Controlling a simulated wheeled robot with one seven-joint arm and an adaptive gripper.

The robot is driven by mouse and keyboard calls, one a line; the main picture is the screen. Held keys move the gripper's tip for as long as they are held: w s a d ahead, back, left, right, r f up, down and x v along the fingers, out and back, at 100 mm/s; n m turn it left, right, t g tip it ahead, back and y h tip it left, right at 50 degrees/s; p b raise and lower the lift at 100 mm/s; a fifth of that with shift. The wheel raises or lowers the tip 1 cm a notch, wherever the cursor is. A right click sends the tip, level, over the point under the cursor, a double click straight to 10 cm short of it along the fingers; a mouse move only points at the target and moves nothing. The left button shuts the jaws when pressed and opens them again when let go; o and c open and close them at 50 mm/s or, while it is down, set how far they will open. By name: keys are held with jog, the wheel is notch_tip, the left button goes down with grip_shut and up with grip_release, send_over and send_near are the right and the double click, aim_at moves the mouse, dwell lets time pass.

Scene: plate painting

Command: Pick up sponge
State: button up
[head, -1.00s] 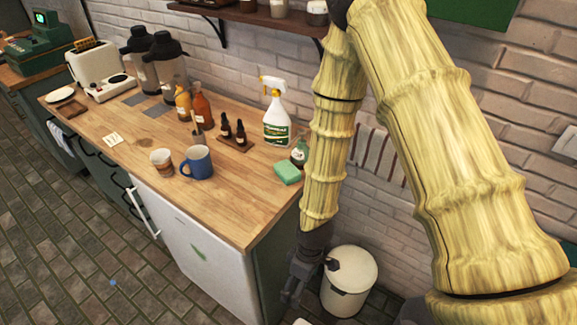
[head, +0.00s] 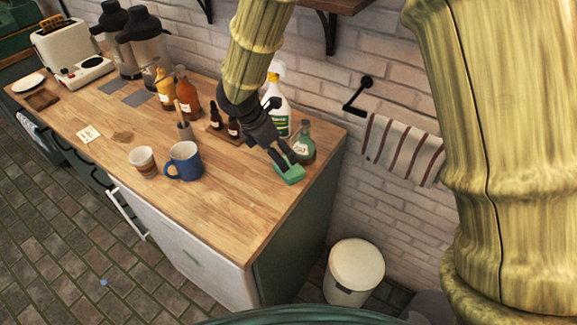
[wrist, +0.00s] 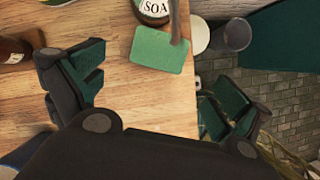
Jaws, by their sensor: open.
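The green sponge (head: 291,172) lies flat on the wooden counter near its right edge, just in front of a green soap bottle (head: 304,142). In the wrist view the sponge (wrist: 161,50) is beyond the fingertips, near the counter edge, with the soap bottle (wrist: 153,10) touching or close to its far side. My gripper (head: 285,158) is over the sponge in the head view and hides part of it. In the wrist view my gripper (wrist: 160,85) has its fingers spread wide and empty, and the sponge lies between their lines. Its height above the sponge is hard to tell.
A white spray bottle (head: 277,105) and small dark bottles (head: 233,127) stand close behind my gripper. A blue mug (head: 186,160) and a patterned cup (head: 143,161) stand to the left. A striped towel (head: 400,148) hangs on the wall. The front counter is clear.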

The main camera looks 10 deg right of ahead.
aim_at(296, 172)
jog(key=f, duration=0.1)
jog(key=w+f, duration=0.1)
jog(key=f, duration=0.1)
jog(key=shift+w+d+f, duration=0.2)
jog(key=shift+d+f, duration=0.2)
jog(key=shift+s+d+p, duration=0.2)
jog(key=shift+s+p, duration=0.1)
jog(key=shift+p, duration=0.1)
jog(key=shift+d+f, duration=0.2)
jog(key=shift+p+x, duration=0.95)
jog(key=shift+x, duration=1.35)
jog(key=shift+d, duration=0.1)
jog(key=c, duration=0.7)
jog(key=shift+r, duration=0.1)
